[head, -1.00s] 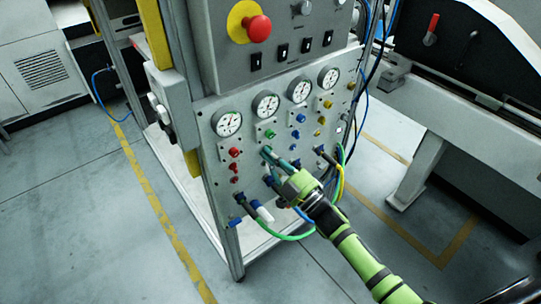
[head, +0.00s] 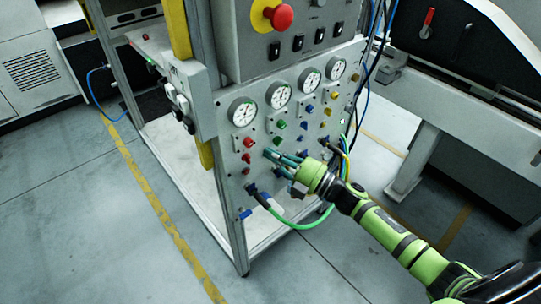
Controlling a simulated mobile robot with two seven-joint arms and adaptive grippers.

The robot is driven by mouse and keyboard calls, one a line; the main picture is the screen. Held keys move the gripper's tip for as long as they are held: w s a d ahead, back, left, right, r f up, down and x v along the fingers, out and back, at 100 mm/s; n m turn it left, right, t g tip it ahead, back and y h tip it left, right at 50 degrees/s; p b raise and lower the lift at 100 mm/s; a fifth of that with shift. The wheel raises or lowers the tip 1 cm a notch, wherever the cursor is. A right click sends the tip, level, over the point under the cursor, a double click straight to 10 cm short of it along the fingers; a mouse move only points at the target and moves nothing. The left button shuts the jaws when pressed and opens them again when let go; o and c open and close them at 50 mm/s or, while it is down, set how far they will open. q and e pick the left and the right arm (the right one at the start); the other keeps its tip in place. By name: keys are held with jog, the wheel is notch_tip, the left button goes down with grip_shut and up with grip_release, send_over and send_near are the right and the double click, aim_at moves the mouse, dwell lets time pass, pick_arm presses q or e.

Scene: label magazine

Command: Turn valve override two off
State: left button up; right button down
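The grey valve panel (head: 305,125) carries columns of red, green, blue and yellow knobs under round gauges. The second column from the left has a green knob (head: 281,124) under the second gauge (head: 278,95). My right gripper (head: 272,162) is in front of the panel, just below that green knob, with its teal fingers pointing at the panel. The fingertips look apart, with nothing clearly held. The gripper hides the lower part of the second column, and I cannot tell whether it touches anything there. My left gripper is not in view.
A red emergency button (head: 281,16) and black switches (head: 298,43) sit above the gauges. A green hose (head: 308,224) loops below the gripper, and cables hang at the panel's right. A grey machine (head: 450,110) stands at right. The floor at left is clear.

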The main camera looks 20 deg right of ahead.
aim_at(269, 145)
jog(key=d, duration=0.2)
jog(key=w, duration=0.1)
jog(key=shift+d+r+t+h, duration=0.25)
jog(key=shift+d+t+h, duration=0.05)
jog(key=shift+d+h, duration=0.1)
jog(key=shift+d+f, duration=0.25)
jog(key=shift+d, duration=0.05)
jog(key=shift+s+a+f, duration=0.1)
jog(key=shift+a, duration=0.25)
jog(key=shift+n+g, duration=0.4)
jog(key=shift+n, duration=0.4)
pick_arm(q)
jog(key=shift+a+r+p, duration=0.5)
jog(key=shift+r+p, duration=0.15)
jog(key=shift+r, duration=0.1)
pick_arm(e)
jog(key=shift+w+f+n+g, duration=0.15)
jog(key=shift+n+g, duration=0.45)
jog(key=shift+n, duration=1.4)
jog(key=shift+d, duration=0.2)
jog(key=shift+d+f, duration=0.1)
